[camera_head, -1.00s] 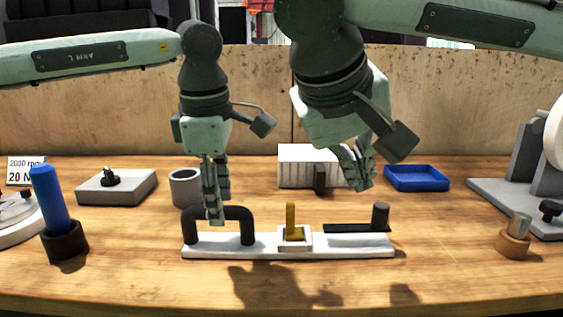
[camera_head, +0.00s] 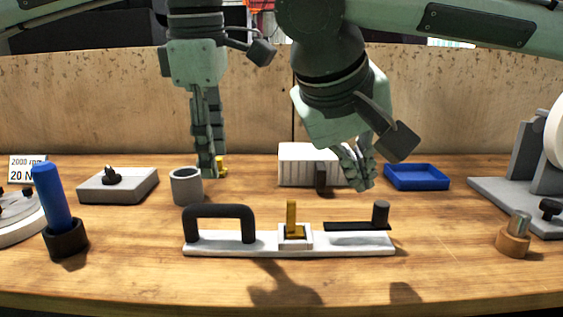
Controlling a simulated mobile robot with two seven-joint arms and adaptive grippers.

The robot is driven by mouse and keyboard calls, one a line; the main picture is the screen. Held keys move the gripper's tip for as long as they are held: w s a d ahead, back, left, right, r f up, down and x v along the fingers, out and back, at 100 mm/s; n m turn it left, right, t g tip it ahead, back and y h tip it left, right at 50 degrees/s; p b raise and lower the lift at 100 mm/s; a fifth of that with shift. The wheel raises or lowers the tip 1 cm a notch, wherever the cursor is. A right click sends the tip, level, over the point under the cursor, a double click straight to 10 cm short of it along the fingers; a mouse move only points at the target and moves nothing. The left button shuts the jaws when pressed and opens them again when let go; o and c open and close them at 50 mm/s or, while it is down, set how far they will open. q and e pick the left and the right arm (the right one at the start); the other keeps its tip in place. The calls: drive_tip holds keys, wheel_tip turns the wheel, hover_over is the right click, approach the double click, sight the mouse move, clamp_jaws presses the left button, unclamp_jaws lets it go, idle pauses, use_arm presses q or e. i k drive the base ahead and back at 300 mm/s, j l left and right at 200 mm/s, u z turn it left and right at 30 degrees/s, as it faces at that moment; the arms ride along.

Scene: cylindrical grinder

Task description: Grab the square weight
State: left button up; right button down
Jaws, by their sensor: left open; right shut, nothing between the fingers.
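No thing is labelled as the square weight. A flat grey block with a black knob (camera_head: 117,187) lies at the left of the table and is the squarest weight-like thing, but I cannot tell if it is the one. My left gripper (camera_head: 208,168) points down, open and empty, right of the grey cup (camera_head: 187,188) and partly over its edge in the picture. A small yellow thing (camera_head: 222,167) shows partly hidden behind its fingers. My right gripper (camera_head: 358,176) is shut and empty, overlapping the right end of the white ribbed box (camera_head: 300,165).
A white bar (camera_head: 220,249) with a black handle (camera_head: 218,211), yellow peg (camera_head: 291,215) and black lever (camera_head: 360,226) lies in front. A blue cylinder (camera_head: 50,199) stands left, a blue tray (camera_head: 416,177) right. The table's front strip is clear.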

sight(293, 231)
drive_tip(key=k, duration=1.5)
